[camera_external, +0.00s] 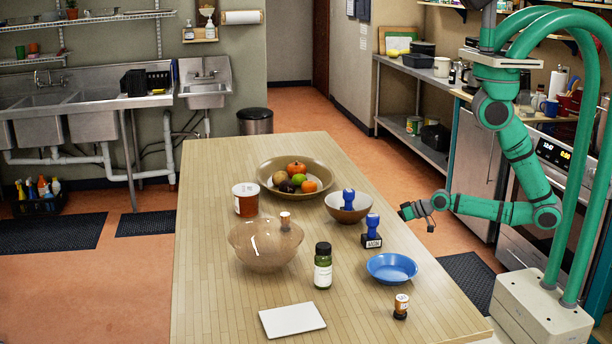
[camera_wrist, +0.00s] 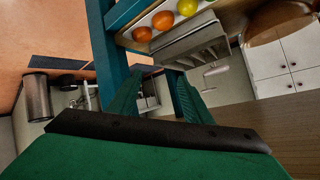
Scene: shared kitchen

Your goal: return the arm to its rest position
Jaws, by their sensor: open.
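My green arm (camera_external: 519,150) bends down from its column on the right and reaches left to the table's right edge. My gripper (camera_external: 416,216) is at its end, open, with nothing visible between the fingers. It is just right of a blue-handled stamp (camera_external: 372,232) on the table and looks apart from it. The wrist view shows the green fingers (camera_wrist: 158,80) spread apart, with a tilted view of the kitchen beyond.
The wooden table (camera_external: 210,200) holds a fruit bowl (camera_external: 265,178), a brown bowl (camera_external: 343,214) with another stamp, a glass bowl (camera_external: 266,246), a green bottle (camera_external: 323,268) and a blue bowl (camera_external: 392,268). A counter with an oven (camera_external: 545,195) stands behind my arm.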

